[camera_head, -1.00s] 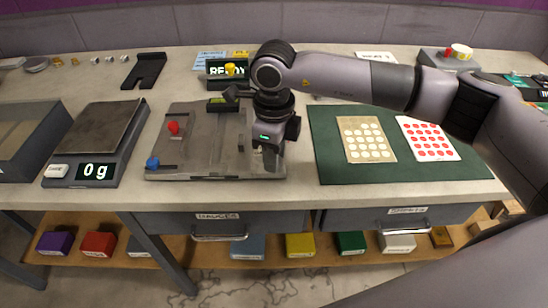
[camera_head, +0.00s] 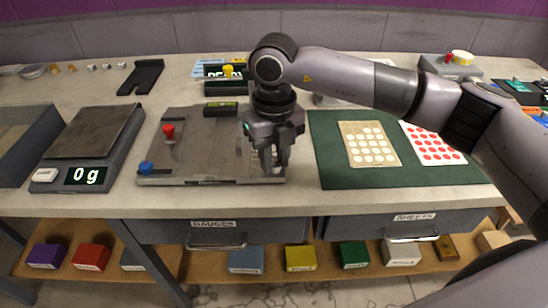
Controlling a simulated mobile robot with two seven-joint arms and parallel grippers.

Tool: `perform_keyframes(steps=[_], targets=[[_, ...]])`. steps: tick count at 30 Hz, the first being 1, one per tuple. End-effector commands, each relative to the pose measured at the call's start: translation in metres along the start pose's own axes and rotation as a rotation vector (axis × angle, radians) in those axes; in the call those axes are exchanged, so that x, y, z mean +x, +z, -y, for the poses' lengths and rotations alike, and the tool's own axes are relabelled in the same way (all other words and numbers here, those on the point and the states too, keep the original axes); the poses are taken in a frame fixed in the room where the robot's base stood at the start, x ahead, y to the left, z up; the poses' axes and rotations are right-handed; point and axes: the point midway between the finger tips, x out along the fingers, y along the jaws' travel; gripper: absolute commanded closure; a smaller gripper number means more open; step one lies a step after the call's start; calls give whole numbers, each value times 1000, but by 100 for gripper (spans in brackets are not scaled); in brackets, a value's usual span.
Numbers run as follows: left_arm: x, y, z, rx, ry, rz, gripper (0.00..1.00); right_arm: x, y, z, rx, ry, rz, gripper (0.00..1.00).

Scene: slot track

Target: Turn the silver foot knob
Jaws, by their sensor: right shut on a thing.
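My right gripper (camera_head: 273,168) points down at the front right corner of the grey slotted plate (camera_head: 205,160). Its fingers are shut on a small silver part there, which fits the silver foot knob; the fingers hide most of it. A red knob (camera_head: 168,131) stands on the plate's left part, and a blue knob (camera_head: 146,167) sits at its front left corner. A level-like black block (camera_head: 221,109) lies at the plate's back edge. My left gripper is not in view.
A scale (camera_head: 85,150) reading 0 g stands left of the plate. A green mat (camera_head: 335,165) with two dotted sheets lies to the right. A dark display box with a yellow knob (camera_head: 228,71) stands behind the plate. Drawers are below the bench front.

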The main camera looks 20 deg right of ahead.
Motion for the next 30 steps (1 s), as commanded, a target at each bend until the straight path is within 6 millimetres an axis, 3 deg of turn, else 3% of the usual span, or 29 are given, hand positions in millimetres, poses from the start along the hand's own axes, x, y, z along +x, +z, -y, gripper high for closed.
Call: perform_keyframes(steps=[20, 21, 22, 30], targets=[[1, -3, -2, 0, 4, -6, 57, -3, 1, 0, 57, 1, 6, 100], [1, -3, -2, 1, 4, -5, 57, -2, 1, 0, 57, 1, 6, 61], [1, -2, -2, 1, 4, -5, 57, -2, 1, 0, 57, 1, 6, 51], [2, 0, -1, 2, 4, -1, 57, -1, 1, 0, 55, 0, 3, 48]])
